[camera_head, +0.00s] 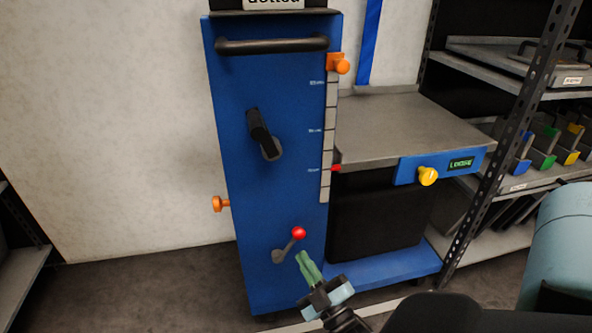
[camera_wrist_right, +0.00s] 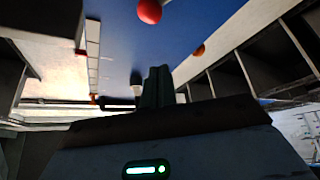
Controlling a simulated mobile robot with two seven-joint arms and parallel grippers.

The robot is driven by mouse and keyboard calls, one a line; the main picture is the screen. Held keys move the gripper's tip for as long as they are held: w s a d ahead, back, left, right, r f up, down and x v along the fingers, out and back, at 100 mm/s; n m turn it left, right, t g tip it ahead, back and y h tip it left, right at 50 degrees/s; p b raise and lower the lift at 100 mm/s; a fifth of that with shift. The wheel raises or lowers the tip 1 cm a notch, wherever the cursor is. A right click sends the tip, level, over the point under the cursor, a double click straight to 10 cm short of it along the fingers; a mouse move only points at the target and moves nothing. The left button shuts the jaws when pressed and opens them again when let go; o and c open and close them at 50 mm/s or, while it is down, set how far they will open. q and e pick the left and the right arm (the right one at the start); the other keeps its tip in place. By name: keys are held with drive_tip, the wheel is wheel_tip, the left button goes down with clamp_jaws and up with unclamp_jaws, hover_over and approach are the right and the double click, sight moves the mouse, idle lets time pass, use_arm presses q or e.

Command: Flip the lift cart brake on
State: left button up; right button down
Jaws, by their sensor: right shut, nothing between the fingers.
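The blue lift cart (camera_head: 270,190) stands upright against the pale wall. Low on its front is a short grey lever with a red ball knob (camera_head: 299,233), tilted up and to the right. My right gripper (camera_head: 306,262) is shut and empty, just below and right of the knob, with a small gap seeming to lie between them. In the right wrist view the red knob (camera_wrist_right: 149,11) is at the top, beyond the shut fingertips (camera_wrist_right: 158,72). My left gripper is not in view.
The cart also has a black crank handle (camera_head: 262,135), an orange side knob (camera_head: 219,204) and a grey platform (camera_head: 400,125). A yellow knob (camera_head: 428,176) sits beside a display reading "LOOSE" (camera_head: 461,163). Shelving (camera_head: 500,150) with coloured bins stands at right.

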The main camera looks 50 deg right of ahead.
drive_tip(key=shift+v, duration=1.2)
drive_tip(key=shift+s, duration=0.1)
